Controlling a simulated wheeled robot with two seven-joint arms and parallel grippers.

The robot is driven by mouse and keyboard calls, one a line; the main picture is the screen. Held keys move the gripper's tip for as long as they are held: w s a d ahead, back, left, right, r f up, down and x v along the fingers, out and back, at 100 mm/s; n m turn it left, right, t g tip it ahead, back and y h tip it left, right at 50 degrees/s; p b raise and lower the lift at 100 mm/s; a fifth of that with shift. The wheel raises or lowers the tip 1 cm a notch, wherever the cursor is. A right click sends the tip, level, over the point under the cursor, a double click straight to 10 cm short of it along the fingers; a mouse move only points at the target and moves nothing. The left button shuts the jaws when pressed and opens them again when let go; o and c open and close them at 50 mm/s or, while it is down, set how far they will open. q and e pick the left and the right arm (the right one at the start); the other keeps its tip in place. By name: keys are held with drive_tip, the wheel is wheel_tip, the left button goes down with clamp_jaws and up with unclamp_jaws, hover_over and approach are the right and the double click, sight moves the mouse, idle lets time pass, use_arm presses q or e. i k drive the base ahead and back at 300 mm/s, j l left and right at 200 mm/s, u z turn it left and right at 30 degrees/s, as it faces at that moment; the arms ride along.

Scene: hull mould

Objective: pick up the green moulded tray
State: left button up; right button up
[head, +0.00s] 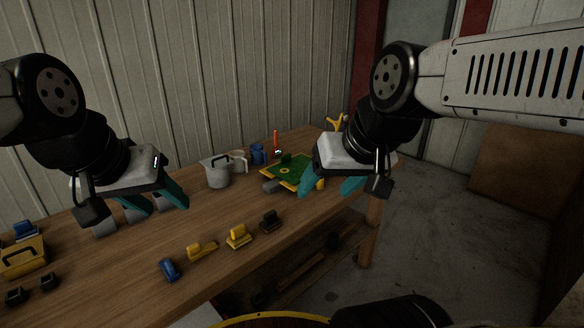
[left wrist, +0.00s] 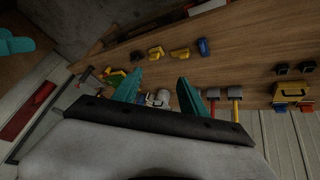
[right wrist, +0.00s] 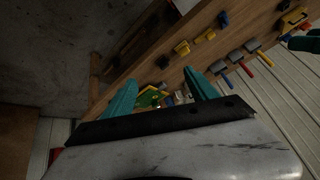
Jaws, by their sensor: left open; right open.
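The green moulded tray (head: 284,170) lies on the wooden table (head: 215,262) near its far right end, with small objects on it. My right gripper (head: 325,190) is open and empty, above and in front of the tray, hiding its right part in the head view. In the right wrist view the tray (right wrist: 148,98) shows between the teal fingers, beyond them. My left gripper (head: 165,205) is open and empty above the left part of the table, well left of the tray. Its teal fingers (left wrist: 157,92) are spread in the left wrist view.
A grey pitcher (head: 217,172) and a blue cup (head: 258,154) stand left of the tray. Yellow, dark and blue blocks, among them a yellow one (head: 238,237), lie along the front edge. A yellow toolbox (head: 22,257) is at far left. The table's middle has bare room.

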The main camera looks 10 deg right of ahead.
sight(290, 170)
drive_tip(key=i+l+u, duration=0.35)
drive_tip(key=l, duration=0.3)
drive_tip(key=i+l+u, duration=0.3)
drive_tip(key=l, duration=0.45)
drive_tip(key=i+l+u, duration=0.15)
drive_tip(key=l, duration=0.25)
drive_tip(key=i+l+u, duration=0.2)
drive_tip(key=l, duration=0.2)
drive_tip(key=l+u, duration=0.15)
drive_tip(key=l, duration=0.3)
drive_tip(key=i, duration=0.05)
